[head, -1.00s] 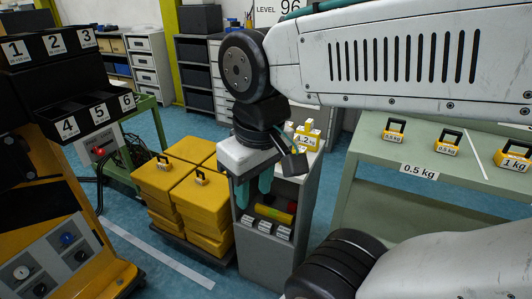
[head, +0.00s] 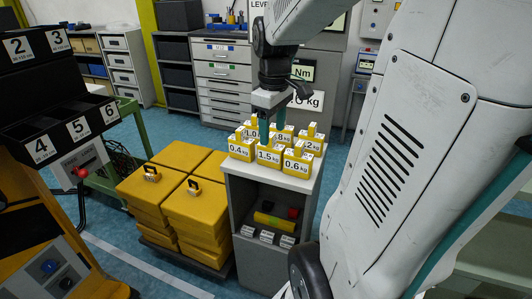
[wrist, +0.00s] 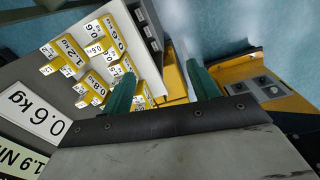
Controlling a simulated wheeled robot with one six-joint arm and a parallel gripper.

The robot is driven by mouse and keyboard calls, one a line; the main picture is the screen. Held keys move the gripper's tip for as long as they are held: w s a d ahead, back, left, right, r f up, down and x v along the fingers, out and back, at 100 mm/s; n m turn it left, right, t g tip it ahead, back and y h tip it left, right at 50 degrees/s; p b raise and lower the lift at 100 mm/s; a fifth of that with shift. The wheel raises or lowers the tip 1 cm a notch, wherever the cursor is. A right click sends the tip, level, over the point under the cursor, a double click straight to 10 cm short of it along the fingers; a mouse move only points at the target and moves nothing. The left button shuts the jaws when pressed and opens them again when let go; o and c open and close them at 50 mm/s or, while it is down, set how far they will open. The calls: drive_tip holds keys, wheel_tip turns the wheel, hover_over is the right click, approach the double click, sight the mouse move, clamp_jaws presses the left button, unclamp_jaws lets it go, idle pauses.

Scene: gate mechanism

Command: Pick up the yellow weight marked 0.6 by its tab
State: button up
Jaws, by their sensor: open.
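The yellow weight marked 0.6 (head: 297,164) stands at the front right corner of the grey cabinet's white top, with its tab upright. In the wrist view a weight labelled 0.6 kg (wrist: 114,36) shows at the upper left. My gripper (head: 264,138) points down over the group of weights, left of and behind the 0.6 weight, close above or behind the 1.5 one. In the wrist view my gripper (wrist: 161,68) has its two green fingers apart, with no weight held between them. The left finger hides part of the weights.
Several other yellow weights crowd the cabinet top, among them the 1.5 kg (head: 268,155) and 0.4 kg (head: 241,148) ones. Stacked yellow blocks (head: 193,203) stand left of the cabinet (head: 262,262). My arm fills the right side.

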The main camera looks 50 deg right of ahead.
drive_tip(key=n, duration=0.1)
hover_over(300, 144)
wheel_tip(300, 144, down, 4)
drive_tip(key=shift+a+f, duration=0.1)
drive_tip(key=shift+f, duration=0.05)
drive_tip(key=f, duration=0.8)
drive_tip(key=shift+w+d, duration=0.1)
drive_tip(key=shift+d, duration=0.1)
clamp_jaws()
